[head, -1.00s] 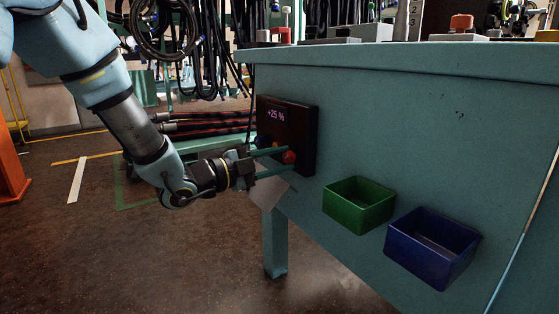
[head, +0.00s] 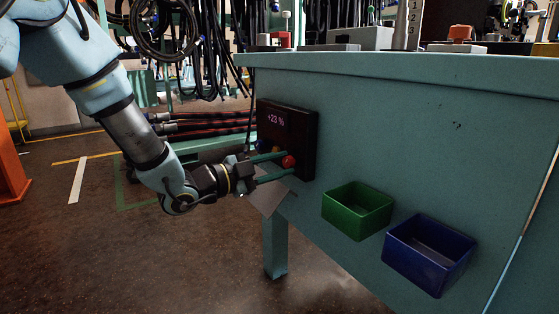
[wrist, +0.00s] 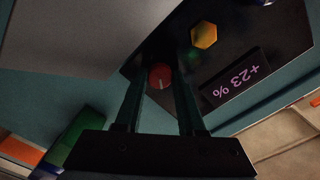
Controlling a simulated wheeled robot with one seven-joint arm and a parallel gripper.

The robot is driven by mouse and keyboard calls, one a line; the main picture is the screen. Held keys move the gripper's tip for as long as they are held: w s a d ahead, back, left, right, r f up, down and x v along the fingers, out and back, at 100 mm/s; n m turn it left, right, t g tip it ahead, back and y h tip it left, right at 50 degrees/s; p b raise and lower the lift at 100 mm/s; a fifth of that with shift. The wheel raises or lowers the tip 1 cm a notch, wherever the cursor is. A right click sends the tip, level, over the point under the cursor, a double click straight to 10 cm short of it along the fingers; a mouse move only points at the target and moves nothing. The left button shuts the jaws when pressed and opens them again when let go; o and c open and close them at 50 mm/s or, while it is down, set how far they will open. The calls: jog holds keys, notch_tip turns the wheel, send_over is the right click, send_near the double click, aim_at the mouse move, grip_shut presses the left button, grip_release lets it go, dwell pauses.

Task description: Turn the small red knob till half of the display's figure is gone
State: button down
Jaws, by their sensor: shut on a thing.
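The small red knob (head: 289,161) sits low on the right part of a dark panel (head: 308,140) on the side of the teal bench. The display (head: 276,119) at the panel's top reads +23 %. My gripper (head: 277,164) reaches the panel from the left, its two long green fingers shut on the red knob. In the wrist view the knob (wrist: 160,76) lies between the fingertips, with a pale mark on its face. The display (wrist: 236,83) shows there upside down, also reading +23 %.
A yellow knob (wrist: 204,35) and a blue knob (head: 262,145) sit beside the red one. A green bin (head: 345,213) and a blue bin (head: 415,264) hang on the bench side (head: 430,140) to the right. Hoses hang behind.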

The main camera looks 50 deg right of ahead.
jog(key=n+p, duration=0.5)
jog(key=n, duration=0.1)
jog(key=shift+r, duration=0.1)
jog(key=n+p, duration=0.2)
jog(key=n, duration=0.1)
jog(key=shift+n+p, duration=1.35)
jog(key=shift+n, duration=0.45)
jog(key=shift+f, duration=0.2)
jog(key=c, duration=0.5)
grip_release()
jog(key=shift+a, duration=0.1)
jog(key=v, duration=1)
jog(key=shift+w+a+p, duration=0.15)
jog(key=shift+a+p, duration=0.15)
jog(key=shift+p, duration=0.15)
